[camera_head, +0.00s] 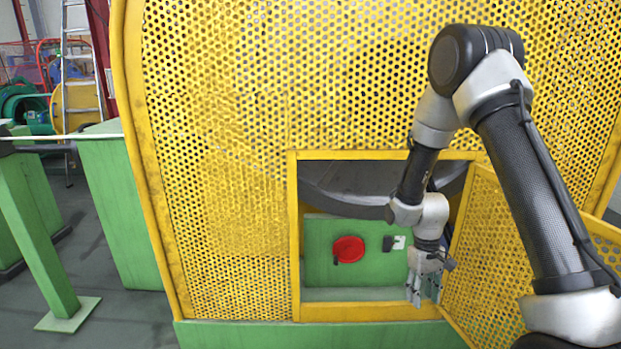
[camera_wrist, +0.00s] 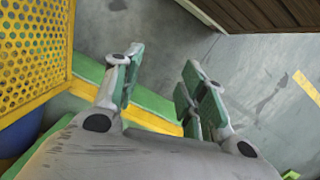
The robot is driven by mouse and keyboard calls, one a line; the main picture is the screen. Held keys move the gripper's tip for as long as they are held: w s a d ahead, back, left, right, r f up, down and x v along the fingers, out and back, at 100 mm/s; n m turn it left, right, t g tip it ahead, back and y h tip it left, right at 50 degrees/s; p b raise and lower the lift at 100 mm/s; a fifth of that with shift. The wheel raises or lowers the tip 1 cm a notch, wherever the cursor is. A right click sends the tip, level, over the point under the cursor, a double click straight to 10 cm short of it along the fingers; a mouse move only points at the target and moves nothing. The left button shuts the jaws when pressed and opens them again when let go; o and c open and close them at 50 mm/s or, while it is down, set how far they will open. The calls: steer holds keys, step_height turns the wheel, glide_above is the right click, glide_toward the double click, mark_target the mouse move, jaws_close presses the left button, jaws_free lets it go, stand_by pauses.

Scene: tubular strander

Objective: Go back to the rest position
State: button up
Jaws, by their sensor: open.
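My gripper (camera_head: 425,290) hangs pointing down in front of the lower right part of the opening in the yellow guard in the head view. In the wrist view my gripper (camera_wrist: 158,92) is open, with its two green-padded fingers apart and nothing between them. Below the fingers, the wrist view shows grey floor, a green base edge and a yellow strip. The perforated yellow door (camera_head: 492,262) stands open to the right of the opening, close beside my gripper.
Inside the opening, a red round part (camera_head: 348,249) and a dark handle sit on a green panel (camera_head: 322,268). The perforated yellow guard (camera_head: 220,150) surrounds the opening. Green posts (camera_head: 120,210) and a ladder (camera_head: 80,70) stand at the left. Grey floor (camera_wrist: 255,75) lies clear in the wrist view.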

steer(key=s+d+r+m+t, duration=0.1)
steer(key=s+d+r+t, duration=0.1)
steer(key=s+r, duration=0.5)
steer(key=s+d+r+m+t, duration=0.1)
steer(key=s+r, duration=0.6)
steer(key=r, duration=0.9)
steer(key=s+d+r+m+t, duration=0.1)
steer(key=s+d+r+t, duration=0.2)
steer(key=s+r, duration=0.4)
step_height(320, 180, up, 5)
steer(key=shift+r+t, duration=0.1)
steer(key=shift+t, duration=0.3)
steer(key=shift+s, duration=0.1)
